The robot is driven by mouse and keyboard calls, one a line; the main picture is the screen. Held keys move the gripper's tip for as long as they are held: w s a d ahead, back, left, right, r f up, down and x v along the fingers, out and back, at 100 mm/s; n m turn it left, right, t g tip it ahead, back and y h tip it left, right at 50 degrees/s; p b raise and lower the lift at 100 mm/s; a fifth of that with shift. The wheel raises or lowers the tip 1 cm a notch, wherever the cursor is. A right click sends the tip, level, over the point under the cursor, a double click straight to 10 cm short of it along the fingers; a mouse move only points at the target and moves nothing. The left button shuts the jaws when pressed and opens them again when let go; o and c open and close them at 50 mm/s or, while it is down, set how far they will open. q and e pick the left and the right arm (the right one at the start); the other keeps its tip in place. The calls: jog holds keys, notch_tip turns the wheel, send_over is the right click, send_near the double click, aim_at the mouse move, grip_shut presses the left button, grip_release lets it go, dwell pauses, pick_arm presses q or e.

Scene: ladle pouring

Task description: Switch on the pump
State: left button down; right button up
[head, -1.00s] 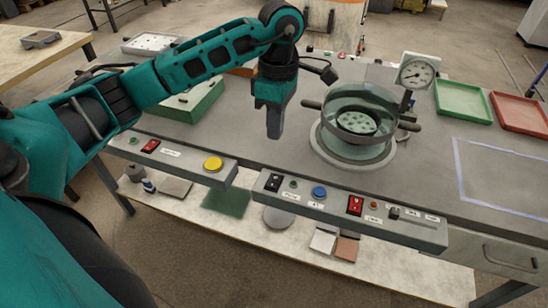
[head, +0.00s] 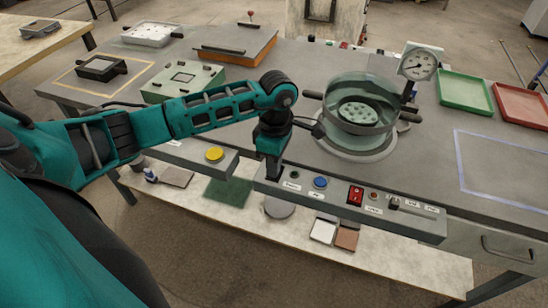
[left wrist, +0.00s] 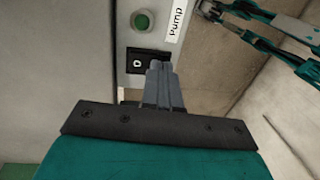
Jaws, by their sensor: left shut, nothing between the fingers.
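The pump switch (left wrist: 134,61) is a small black rocker with a white round mark, seen in the left wrist view beside a green indicator (left wrist: 142,21) and a "Pump" label (left wrist: 176,20). In the head view the indicator (head: 294,174) shows, but my left gripper covers the switch. My left gripper (head: 272,177) points down at the left end of the front control panel (head: 345,208). Its fingers are shut and empty. In the left wrist view the fingertips (left wrist: 157,68) overlap the switch's edge; I cannot tell whether they touch it.
On the same panel are a blue button (head: 320,182), a red switch (head: 355,195) and a slider (head: 394,202). A round glass-walled vessel (head: 360,105) stands behind, with a gauge (head: 418,64). A yellow button (head: 215,153) is on the left panel. Green (head: 465,92) and red (head: 522,103) trays lie right.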

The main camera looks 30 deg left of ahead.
jog(key=shift+f, duration=0.1)
pick_arm(q)
jog(key=shift+f+b, duration=0.3)
jog(key=shift+b, duration=0.1)
jog(key=shift+s+t, duration=0.15)
jog(key=shift+t, duration=0.25)
pick_arm(e)
jog(key=shift+s+f, duration=0.15)
jog(key=shift+f, duration=0.25)
